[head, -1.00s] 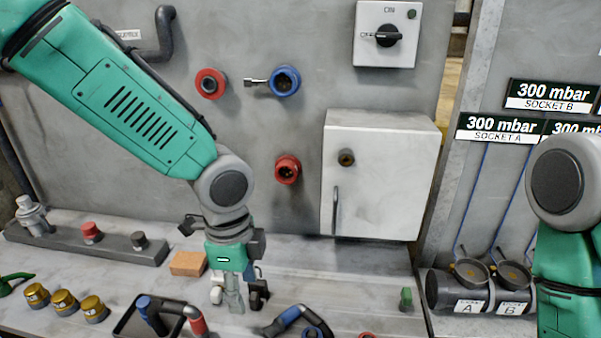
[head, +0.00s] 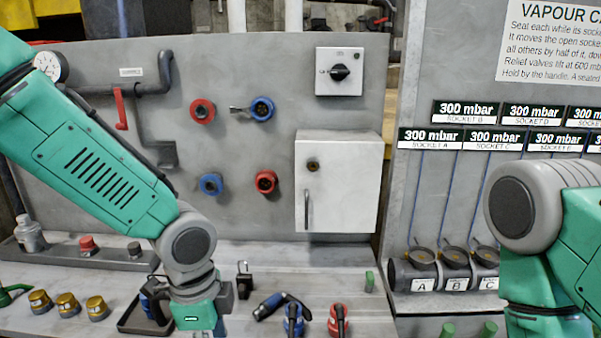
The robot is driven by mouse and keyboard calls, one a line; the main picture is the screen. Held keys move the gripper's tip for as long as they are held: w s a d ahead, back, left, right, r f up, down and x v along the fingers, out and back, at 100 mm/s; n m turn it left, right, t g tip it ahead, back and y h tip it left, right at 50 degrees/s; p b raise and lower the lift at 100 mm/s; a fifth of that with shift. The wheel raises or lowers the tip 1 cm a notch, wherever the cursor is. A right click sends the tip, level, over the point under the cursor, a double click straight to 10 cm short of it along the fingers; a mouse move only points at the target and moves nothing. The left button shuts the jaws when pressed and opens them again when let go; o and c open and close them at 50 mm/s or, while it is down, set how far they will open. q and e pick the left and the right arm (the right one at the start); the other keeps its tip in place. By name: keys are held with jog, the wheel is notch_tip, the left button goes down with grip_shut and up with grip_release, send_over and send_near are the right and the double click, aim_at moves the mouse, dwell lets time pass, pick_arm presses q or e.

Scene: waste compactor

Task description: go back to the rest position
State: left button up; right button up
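My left arm comes in from the left, and its gripper (head: 212,328) hangs pointing down over the bench at the bottom of the picture. Its fingers are largely cut off by the lower edge, so I cannot tell whether they are open or shut or hold anything. My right arm shows at the right edge with its elbow raised. Its gripper is outside the picture.
Black tray (head: 130,318), blue-black plug (head: 268,306), blue plug (head: 293,318) and red plug (head: 338,320) lie near the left gripper. Behind stand a white cabinet (head: 345,190) and a panel with red (head: 202,111) and blue (head: 262,108) sockets. Capped canisters (head: 455,270) stand right.

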pick_arm(q)
jog(key=s+a+f+n+h+b, duration=0.1)
jog(key=s+a+f+n+b, duration=0.2)
jog(key=f, duration=0.5)
jog(key=s+f+n+b, duration=0.1)
jog(key=s+f+n, duration=0.35)
jog(key=f, duration=0.35)
jog(key=s+a+f+n+h+b, duration=0.1)
jog(key=s+a+f+n, duration=0.2)
jog(key=f, duration=0.4)
jog(key=s+a+f+n+y+b, duration=0.2)
jog(key=s+a+f+n+b, duration=0.1)
jog(key=s+a+f+n, duration=0.3)
jog(key=s+a+f, duration=0.2)
jog(key=s, duration=0.1)
jog(key=shift+s+a+n+t+y, duration=0.35)
jog(key=shift+s+a+t+y, duration=0.05)
pick_arm(e)
notch_tip(320, 180, down, 9)
jog(key=shift+w+a, duration=0.15)
jog(key=shift+w, duration=0.2)
jog(key=shift+r, duration=0.1)
